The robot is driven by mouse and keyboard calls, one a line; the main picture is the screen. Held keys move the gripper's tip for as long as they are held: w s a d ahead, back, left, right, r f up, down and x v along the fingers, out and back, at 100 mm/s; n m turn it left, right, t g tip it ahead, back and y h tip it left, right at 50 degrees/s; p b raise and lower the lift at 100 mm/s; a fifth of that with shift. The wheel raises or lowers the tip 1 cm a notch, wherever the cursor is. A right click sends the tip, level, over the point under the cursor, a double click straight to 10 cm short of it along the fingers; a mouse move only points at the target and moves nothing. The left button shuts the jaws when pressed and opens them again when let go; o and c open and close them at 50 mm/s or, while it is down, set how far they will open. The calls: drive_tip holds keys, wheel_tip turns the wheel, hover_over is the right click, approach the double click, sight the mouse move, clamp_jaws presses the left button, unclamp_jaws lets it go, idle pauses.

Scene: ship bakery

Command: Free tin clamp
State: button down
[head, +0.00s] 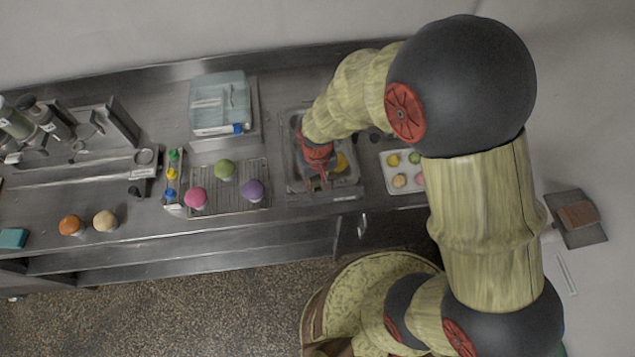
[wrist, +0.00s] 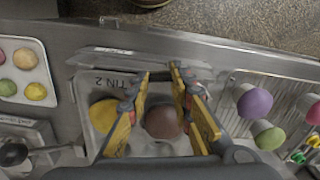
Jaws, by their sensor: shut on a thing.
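My gripper (head: 318,178) reaches down over the tin's front side. In the wrist view its yellow-sided fingers (wrist: 162,72) straddle the brown bun, with the tips close to the grey clamp bar (wrist: 162,77) along the front edge. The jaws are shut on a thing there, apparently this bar. The fingers hide most of the grip.
A wire rack (head: 228,200) with pink, green and purple buns stands left of the tin. A white tray (head: 388,178) of several buns is to the right. A pale blue box (head: 220,100) stands behind. Orange and cream buns sit at the far left.

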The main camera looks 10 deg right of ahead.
sight(316, 190)
drive_tip(key=shift+s+f+m, duration=0.15)
drive_tip(key=shift+s+m, duration=0.2)
drive_tip(key=shift+m, duration=0.65)
drive_tip(key=shift+a, duration=0.1)
drive_tip(key=shift+w, duration=0.1)
drive_tip(key=c, duration=2)
unclamp_jaws()
drive_tip(key=shift+o, duration=1.3)
drive_tip(key=shift+a, duration=0.25)
drive_tip(key=o, duration=0.3)
drive_tip(key=shift+d, duration=0.1)
drive_tip(key=shift+o, duration=0.2)
drive_tip(key=shift+w+r, duration=0.1)
drive_tip(key=shift+r, duration=0.1)
wheel_tip(316, 190, up, 12)
drive_tip(key=shift+f, duration=0.1)
